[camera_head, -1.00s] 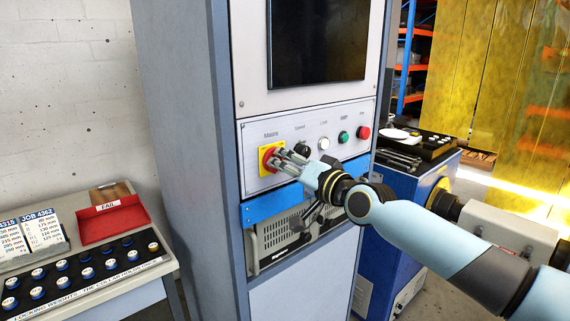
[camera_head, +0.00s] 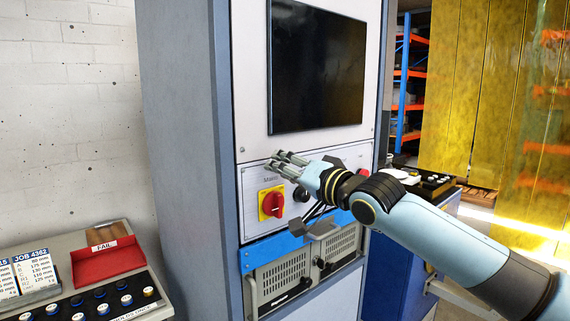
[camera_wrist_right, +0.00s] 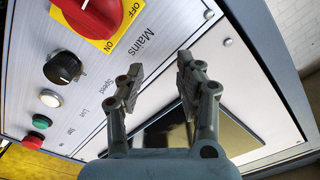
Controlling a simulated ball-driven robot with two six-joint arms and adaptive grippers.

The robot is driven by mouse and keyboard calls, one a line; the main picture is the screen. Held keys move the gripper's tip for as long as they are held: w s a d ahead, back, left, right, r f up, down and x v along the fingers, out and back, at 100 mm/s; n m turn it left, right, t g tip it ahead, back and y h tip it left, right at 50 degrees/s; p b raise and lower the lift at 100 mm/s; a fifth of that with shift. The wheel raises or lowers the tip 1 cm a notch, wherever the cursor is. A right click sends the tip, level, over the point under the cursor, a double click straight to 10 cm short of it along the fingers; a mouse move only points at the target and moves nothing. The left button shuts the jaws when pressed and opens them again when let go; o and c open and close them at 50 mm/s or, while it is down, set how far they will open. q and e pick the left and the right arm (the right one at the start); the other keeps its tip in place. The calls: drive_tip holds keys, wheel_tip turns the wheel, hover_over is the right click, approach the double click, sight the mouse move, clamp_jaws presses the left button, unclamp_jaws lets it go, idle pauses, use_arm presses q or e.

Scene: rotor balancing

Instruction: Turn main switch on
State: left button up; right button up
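The main switch is a red rotary knob (camera_head: 272,204) on a yellow plate (camera_head: 263,214), at the left of the grey control panel. In the right wrist view the red knob (camera_wrist_right: 88,14) is cut by the top edge, with "ON" and "OFF" on its yellow plate (camera_wrist_right: 128,12) and "Mains" beside it. Which label the knob points at I cannot tell. My right gripper (camera_head: 275,161) is above the knob in the head view, clear of it. Its two fingers stand apart and empty in the right wrist view (camera_wrist_right: 160,70). My left gripper is not in view.
A black speed knob (camera_head: 301,194) sits right of the switch; my right arm hides part of the panel (camera_head: 252,188). A dark screen (camera_head: 317,70) is above. A red FAIL tray (camera_head: 107,260) stands on the bench at left. Small panel buttons show in the right wrist view.

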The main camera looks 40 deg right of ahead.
drive_tip(key=shift+r, duration=0.7)
